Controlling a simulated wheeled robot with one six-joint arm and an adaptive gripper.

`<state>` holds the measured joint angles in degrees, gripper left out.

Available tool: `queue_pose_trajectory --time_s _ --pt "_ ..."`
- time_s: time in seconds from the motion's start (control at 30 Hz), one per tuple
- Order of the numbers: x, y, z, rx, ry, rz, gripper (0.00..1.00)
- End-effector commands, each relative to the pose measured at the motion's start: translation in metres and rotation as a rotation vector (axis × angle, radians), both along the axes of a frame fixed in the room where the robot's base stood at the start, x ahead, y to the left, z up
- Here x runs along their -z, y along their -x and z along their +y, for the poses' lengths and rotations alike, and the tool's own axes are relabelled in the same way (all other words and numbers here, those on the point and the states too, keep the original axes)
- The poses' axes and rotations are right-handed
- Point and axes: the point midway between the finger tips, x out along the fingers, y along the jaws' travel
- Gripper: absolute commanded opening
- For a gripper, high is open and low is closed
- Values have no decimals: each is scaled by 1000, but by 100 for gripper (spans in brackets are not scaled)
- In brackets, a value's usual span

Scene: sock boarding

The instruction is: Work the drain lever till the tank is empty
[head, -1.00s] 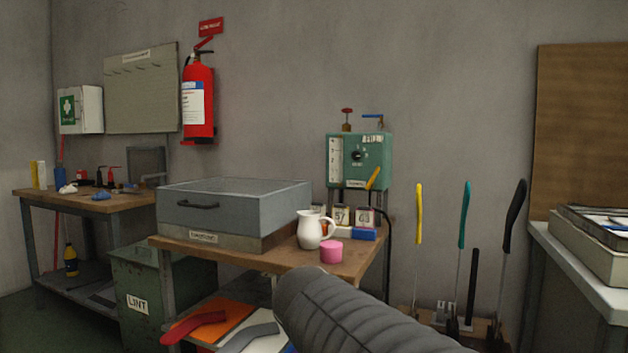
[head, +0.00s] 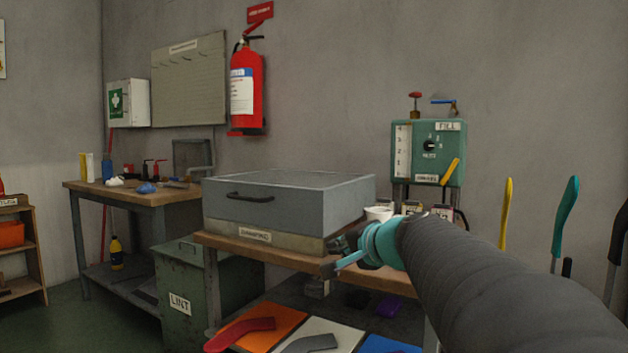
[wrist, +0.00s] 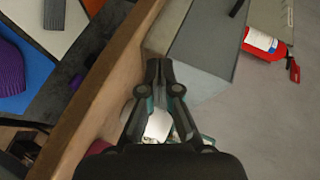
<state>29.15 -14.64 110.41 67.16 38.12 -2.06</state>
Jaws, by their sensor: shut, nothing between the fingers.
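A green tank unit (head: 440,143) hangs on the back wall, with a white numbered scale (head: 402,150) on its left side and a round dial (head: 430,146) on its front. A yellow lever (head: 450,172) sticks out tilted at its lower right. The level on the scale is too small to read. My gripper (head: 335,266) is in front of the wooden bench, left of and below the tank. In the wrist view my gripper (wrist: 159,66) has its fingers together with nothing between them, near the bench edge and the grey box. The tank is not visible in the wrist view.
A grey lidded box (head: 285,208) stands on the wooden bench (head: 222,241). A white jug (head: 379,213) is partly hidden behind my arm. Coloured boards lie on the lower shelf. A red fire extinguisher (head: 246,90) hangs on the wall.

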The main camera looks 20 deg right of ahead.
Motion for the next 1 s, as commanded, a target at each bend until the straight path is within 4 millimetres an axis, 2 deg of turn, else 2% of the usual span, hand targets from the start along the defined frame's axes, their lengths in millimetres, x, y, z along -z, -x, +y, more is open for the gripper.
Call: queue_pose_trajectory --time_s 0.03,0.1,0.23,0.4,0.53,0.6,0.7,0.83,1.0 --pt "-9 -13 -34 72 -63 -50 0" --pt "-28 -25 -77 161 -154 -129 0" --pt "-56 -35 -152 305 -299 -264 0" --pt "-80 -28 -249 469 -464 -432 0" --pt "-92 -13 -314 571 -572 -549 0" --pt "-96 -6 -337 605 -612 -594 0" --pt "-100 0 -355 632 -645 -630 0" --pt "-102 -2 -362 640 -656 -642 0" --pt "-105 -21 -371 636 -657 -640 0"
